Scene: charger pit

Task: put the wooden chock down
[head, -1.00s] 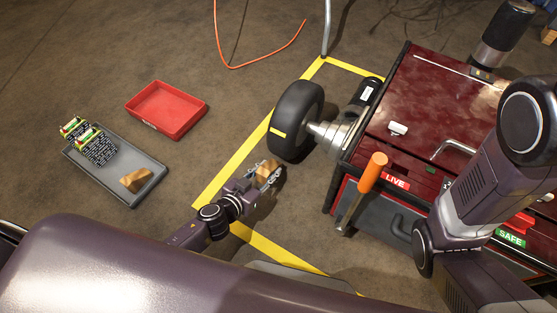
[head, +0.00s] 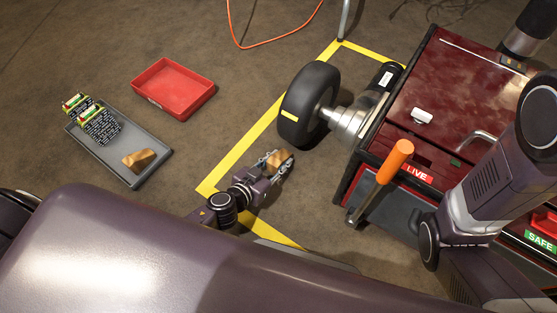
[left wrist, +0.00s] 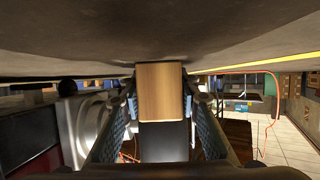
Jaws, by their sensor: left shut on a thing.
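A wooden chock (head: 280,158) is between the fingers of my left gripper (head: 274,165), which is shut on it, low over the floor in front of the black wheel (head: 308,103). The chock is apart from the tyre. In the left wrist view the chock (left wrist: 160,90) sits between both fingers, its end close to the floor; I cannot tell whether it touches. A second wooden chock (head: 138,160) lies in the grey tray (head: 150,178) at the left. My right arm shows at the right, but its gripper is out of view.
A red cart (head: 425,90) stands right of the wheel, with an orange-handled tool (head: 396,160) at its near side. Yellow tape (head: 240,150) marks the floor. A red bin (head: 172,85) stands at the left, and an orange cable (head: 275,43) lies behind. Floor between bin and tape is clear.

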